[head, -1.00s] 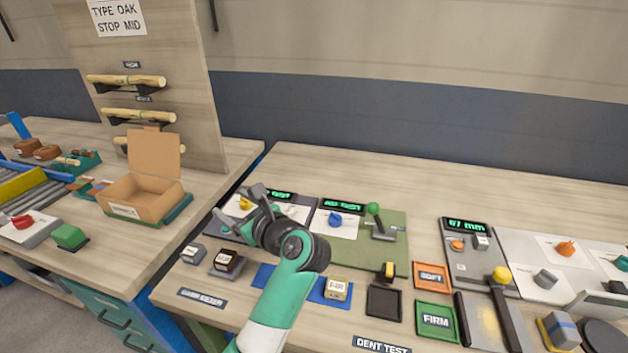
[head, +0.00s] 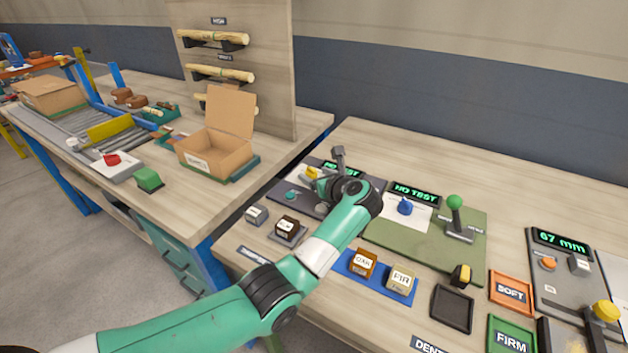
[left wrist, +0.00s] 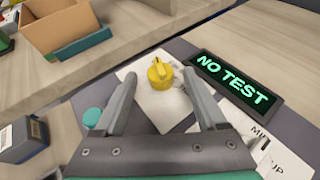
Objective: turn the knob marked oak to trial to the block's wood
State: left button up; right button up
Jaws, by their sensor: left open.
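A yellow knob (left wrist: 160,73) sits on a white plate (left wrist: 142,92) in the left wrist view, beside a dark display reading NO TEST (left wrist: 237,83). In the head view the yellow knob (head: 311,172) shows just beyond my left gripper (head: 325,168). In the left wrist view my left gripper (left wrist: 164,88) is open, its two fingers on either side of the knob's line and apart from it. The knob's markings are too small to read. A brown block marked OAK (head: 363,263) and a paler block marked FIR (head: 401,279) stand on a blue mat (head: 378,289). My right gripper is not in view.
A blue knob (head: 405,206) and a green-topped lever (head: 454,204) stand right of my left arm. A dark block (head: 287,226) and a grey block (head: 257,214) are at the front left. An open cardboard box (head: 214,148) is on the left bench.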

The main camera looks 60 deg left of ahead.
pick_arm(q)
jog(key=shift+x, duration=0.85)
